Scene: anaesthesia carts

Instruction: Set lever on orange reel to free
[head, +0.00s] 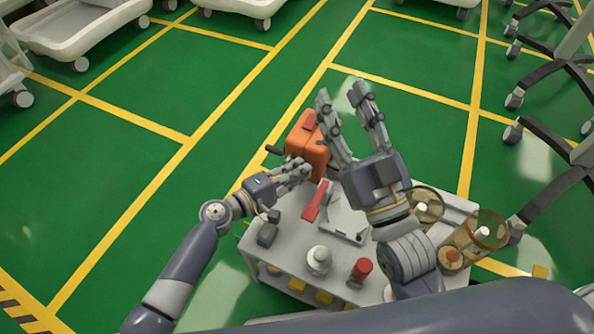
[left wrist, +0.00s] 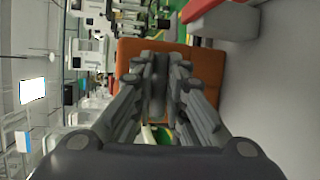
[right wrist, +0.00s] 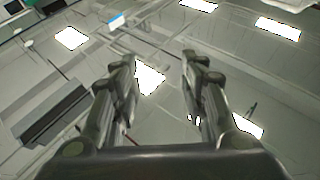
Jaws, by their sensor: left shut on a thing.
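The orange reel (head: 305,142) stands at the far left corner of the cart top, with a red part on top and a dark stub at its left. My left gripper (head: 306,168) is at the reel's near side. In the left wrist view, its fingers (left wrist: 160,62) are nearly together over a narrow grey piece, in front of the reel's orange face (left wrist: 135,52). The piece seems to be the lever; the fingers hide most of it, so its setting cannot be read. My right gripper (head: 340,95) is raised, open and empty; its fingers (right wrist: 160,75) point toward the ceiling.
On the cart (head: 285,235) are a red-handled grey device (head: 315,202), a white-topped container (head: 318,260), a red cylinder (head: 361,270) and clear round vessels (head: 487,230). My right arm hangs over the cart's right part. Green floor left of the cart is clear.

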